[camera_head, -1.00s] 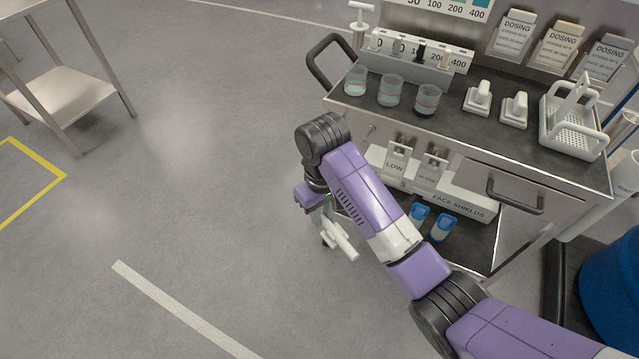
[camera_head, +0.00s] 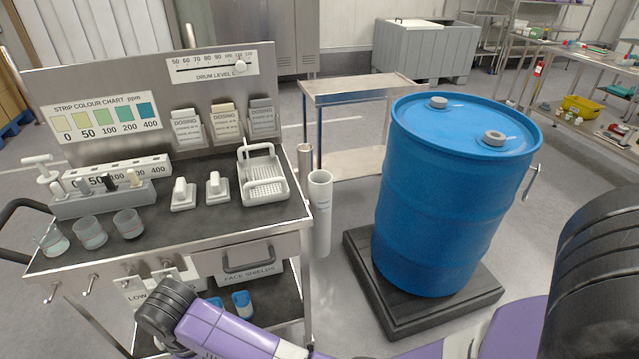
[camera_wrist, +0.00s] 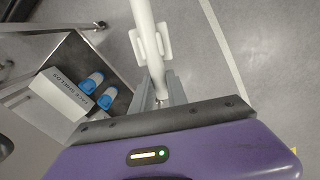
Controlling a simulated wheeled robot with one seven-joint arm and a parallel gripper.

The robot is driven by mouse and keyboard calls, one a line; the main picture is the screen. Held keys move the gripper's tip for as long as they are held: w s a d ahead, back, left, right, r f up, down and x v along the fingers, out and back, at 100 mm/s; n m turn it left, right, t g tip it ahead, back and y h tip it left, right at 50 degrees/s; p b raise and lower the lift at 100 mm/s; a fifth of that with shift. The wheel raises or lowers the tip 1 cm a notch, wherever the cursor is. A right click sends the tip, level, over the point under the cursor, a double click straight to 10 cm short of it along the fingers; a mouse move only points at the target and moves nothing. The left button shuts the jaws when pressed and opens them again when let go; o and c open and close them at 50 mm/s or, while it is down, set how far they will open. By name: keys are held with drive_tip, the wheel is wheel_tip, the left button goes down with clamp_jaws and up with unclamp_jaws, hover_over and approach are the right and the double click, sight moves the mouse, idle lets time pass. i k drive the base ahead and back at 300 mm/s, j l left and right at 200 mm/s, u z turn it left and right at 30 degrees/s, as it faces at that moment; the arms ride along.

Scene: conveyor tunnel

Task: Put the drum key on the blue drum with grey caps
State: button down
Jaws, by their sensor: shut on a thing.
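The blue drum (camera_head: 450,205) stands upright on a black base at the right of the head view. Its top carries two grey caps (camera_head: 437,102) and (camera_head: 494,138). In the wrist view my gripper (camera_wrist: 158,88) is shut on a white bar-shaped tool with a crosspiece, which I take for the drum key (camera_wrist: 146,35). The tool's near end is partly hidden between the fingers. The tool is apart from the drum.
A steel cart (camera_head: 205,232) with beakers, dosing cards and a white basket (camera_head: 264,178) stands left of the drum. A white tube (camera_head: 320,212) stands between them. A metal tool (camera_head: 531,182) shows at the drum's right side. A low table (camera_head: 352,84) stands behind.

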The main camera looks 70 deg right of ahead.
sight(442, 126)
drive_tip(key=k+l, duration=0.25)
drive_tip(key=l, duration=0.2)
drive_tip(key=k+l, duration=0.3)
drive_tip(key=l, duration=0.15)
drive_tip(key=k+l, duration=0.25)
drive_tip(key=l, duration=0.15)
drive_tip(key=k+l, duration=0.3)
drive_tip(key=l, duration=0.15)
drive_tip(key=z, duration=0.05)
